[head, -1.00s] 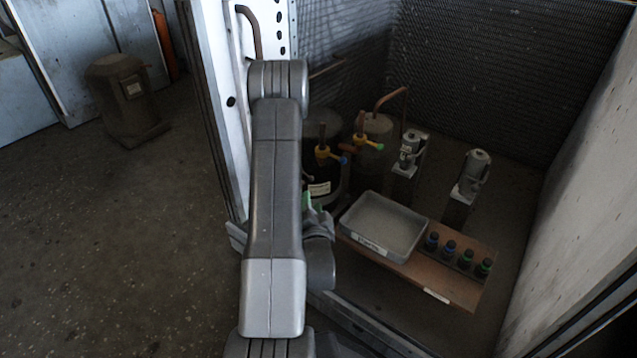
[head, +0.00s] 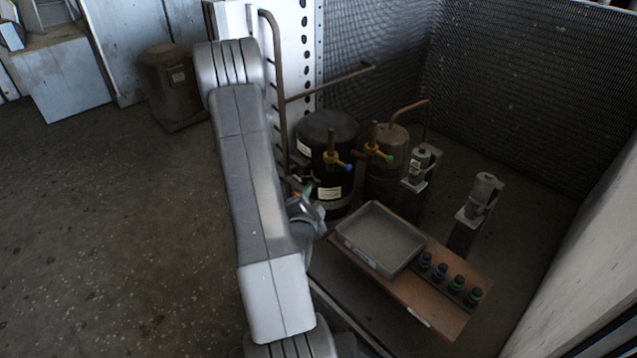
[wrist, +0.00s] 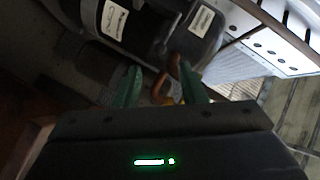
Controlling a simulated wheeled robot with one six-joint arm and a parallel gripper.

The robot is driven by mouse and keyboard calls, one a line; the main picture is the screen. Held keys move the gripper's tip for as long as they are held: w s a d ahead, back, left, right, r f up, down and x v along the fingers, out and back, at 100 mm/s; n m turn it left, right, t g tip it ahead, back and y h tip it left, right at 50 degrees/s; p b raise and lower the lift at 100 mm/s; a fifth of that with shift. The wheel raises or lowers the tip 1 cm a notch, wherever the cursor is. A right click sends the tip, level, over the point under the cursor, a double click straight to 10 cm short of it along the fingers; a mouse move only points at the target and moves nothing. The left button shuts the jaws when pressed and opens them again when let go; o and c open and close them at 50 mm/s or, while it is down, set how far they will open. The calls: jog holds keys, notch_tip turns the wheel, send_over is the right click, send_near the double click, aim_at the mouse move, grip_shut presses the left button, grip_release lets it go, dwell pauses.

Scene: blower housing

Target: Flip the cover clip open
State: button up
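I cannot make out a cover clip for certain in either view. A black cylindrical unit (head: 325,141) with white labels stands behind my gripper; it also shows at the top of the wrist view (wrist: 150,22). My gripper (wrist: 160,84) has two green fingers spread apart in the wrist view. A bent copper pipe (wrist: 174,68) shows in the gap between them, and I cannot tell its distance. No object is visibly clamped. In the head view my gripper (head: 307,192) is small and partly hidden behind my arm, in front of the black unit's lower part.
A grey tray (head: 364,254) and several dark-capped bottles (head: 441,272) sit on a brown board (head: 425,302). Yellow-handled valves (head: 376,154), a grey tank (head: 390,150) and two small motor-like units (head: 482,196) stand behind. A wall bounds the right; floor is clear at left.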

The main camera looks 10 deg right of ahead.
aim_at(317, 185)
jog(key=b+x, duration=0.1)
jog(key=x, duration=0.8)
jog(key=shift+w+d+f, duration=0.1)
jog(key=shift+w+d, duration=0.05)
jog(key=shift+w, duration=0.1)
jog(key=shift+c, duration=0.5)
grip_shut()
